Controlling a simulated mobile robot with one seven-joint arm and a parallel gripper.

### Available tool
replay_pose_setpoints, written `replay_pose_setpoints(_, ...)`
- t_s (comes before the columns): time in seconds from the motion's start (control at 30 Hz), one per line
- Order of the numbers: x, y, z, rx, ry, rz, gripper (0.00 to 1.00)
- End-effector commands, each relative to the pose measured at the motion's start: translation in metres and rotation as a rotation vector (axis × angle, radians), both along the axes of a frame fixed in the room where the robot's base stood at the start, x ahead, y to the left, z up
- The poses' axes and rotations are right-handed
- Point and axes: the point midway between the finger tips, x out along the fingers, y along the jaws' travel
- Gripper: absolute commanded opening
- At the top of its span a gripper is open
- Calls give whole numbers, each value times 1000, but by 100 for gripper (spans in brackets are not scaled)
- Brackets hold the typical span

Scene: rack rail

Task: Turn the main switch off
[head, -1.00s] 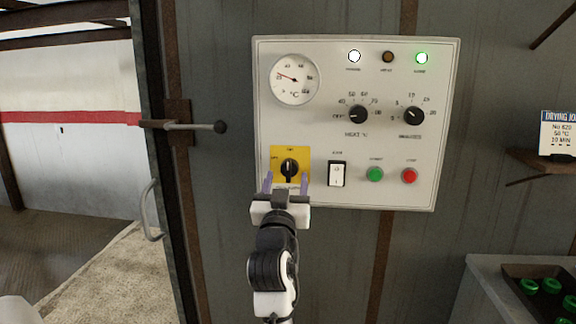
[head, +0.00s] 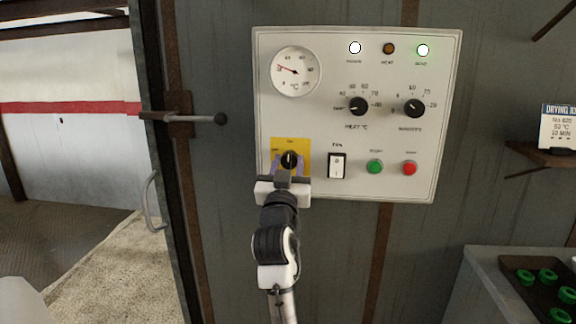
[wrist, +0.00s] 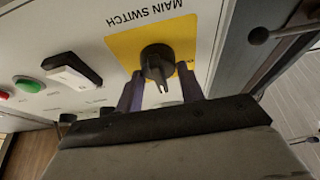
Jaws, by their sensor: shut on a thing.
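The main switch is a black rotary knob (head: 289,159) on a yellow plate (head: 304,146) at the panel's lower left. Its handle stands about upright, toward the top mark; the OFF mark is to its left. In the wrist view, the knob (wrist: 158,62) appears upside down below the words MAIN SWITCH. My gripper (head: 288,168) is at the knob, with a purple finger on each side of it. In the wrist view, my gripper (wrist: 160,92) is shut on the knob's handle; the exact finger contact is hard to see.
The grey panel (head: 430,150) also carries a dial gauge (head: 295,71), two black knobs, a white rocker switch (head: 337,166), and green (head: 375,167) and red (head: 410,168) buttons. The white and green lamps are lit. A door lever (head: 195,119) juts out at the left.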

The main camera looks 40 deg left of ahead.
Motion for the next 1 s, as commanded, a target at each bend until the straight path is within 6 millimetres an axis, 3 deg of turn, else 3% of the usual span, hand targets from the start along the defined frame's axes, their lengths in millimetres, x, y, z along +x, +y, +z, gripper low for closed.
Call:
replay_pose_setpoints(0.37, 1, -1, 2, -91, -55, -2, 15)
replay_pose_setpoints(1.0, 2, -2, 2, -580, -356, -3, 15)
